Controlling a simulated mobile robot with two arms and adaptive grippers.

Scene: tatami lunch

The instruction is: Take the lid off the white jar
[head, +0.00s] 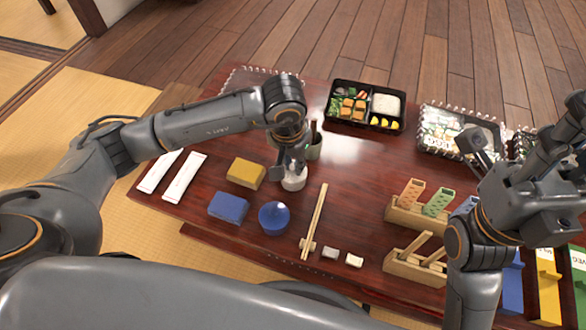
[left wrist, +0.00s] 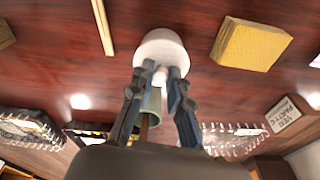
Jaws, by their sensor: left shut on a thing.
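The white jar (head: 294,184) stands on the dark red table (head: 345,215), below my left gripper (head: 290,170). In the left wrist view the round white jar (left wrist: 162,45) lies just beyond the fingertips of my left gripper (left wrist: 158,74). The fingers are shut on a small white knob (left wrist: 160,77), which looks like part of the jar's lid. The seam between lid and jar is hidden, so I cannot tell whether they are apart. My right gripper (head: 522,140) is raised at the right, with its fingers spread and nothing between them.
A green cup (head: 314,152) with dark sticks stands close behind the jar. A bento box (head: 366,106) is farther back. Wooden racks (head: 415,215) stand right.

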